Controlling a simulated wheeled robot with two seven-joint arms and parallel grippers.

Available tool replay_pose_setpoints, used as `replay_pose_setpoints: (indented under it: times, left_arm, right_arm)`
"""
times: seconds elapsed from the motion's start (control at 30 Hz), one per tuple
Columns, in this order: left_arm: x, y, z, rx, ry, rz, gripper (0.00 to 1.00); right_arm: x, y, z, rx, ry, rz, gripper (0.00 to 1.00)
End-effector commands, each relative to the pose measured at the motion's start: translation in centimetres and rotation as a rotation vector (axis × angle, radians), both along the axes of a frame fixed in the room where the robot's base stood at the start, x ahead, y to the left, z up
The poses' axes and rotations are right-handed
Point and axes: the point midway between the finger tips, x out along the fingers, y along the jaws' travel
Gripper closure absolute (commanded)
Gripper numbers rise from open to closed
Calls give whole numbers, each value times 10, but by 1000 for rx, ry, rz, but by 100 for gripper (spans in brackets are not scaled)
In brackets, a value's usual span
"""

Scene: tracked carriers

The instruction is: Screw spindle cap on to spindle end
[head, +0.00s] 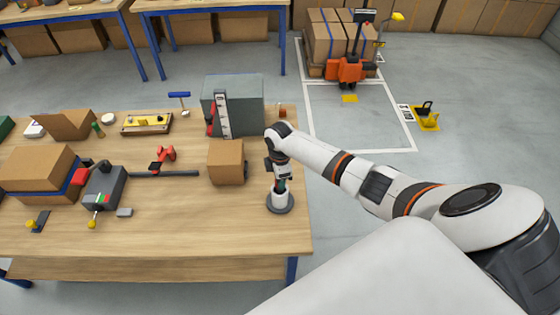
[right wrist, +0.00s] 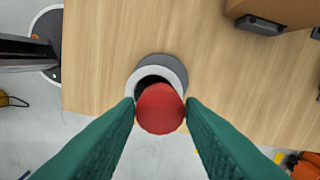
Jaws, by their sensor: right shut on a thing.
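The red spindle cap (right wrist: 160,108) is between the green fingers of my right gripper (right wrist: 160,112) in the right wrist view. The right gripper is shut on it. The spindle, a white cylinder (head: 279,199) on a round grey base (head: 280,208), stands upright near the table's right edge in the head view. In the wrist view the cap covers part of the white spindle rim (right wrist: 145,80), with a dark area beside it. The right gripper (head: 281,189) is straight above the spindle. I cannot tell whether cap and spindle touch. My left gripper is not in view.
A cardboard box (head: 226,162) stands close left of the spindle. A grey cabinet (head: 240,100) stands behind it. A black device (head: 103,188) and stacked boxes (head: 37,170) are on the left. The table's front middle is clear.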

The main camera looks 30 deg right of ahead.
Motion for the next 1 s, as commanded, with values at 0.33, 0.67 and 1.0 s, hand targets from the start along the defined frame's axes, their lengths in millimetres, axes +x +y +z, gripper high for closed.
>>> replay_pose_setpoints:
  times: [0.33, 0.67, 1.0]
  left_arm:
    - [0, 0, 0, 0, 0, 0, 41]
    - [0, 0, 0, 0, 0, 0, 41]
    - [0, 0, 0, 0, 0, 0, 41]
  right_arm:
    - [0, 0, 0, 0, 0, -51, 84]
    - [0, 0, 0, 1, 1, -610, 84]
    - [0, -1, 0, -2, 0, -848, 50]
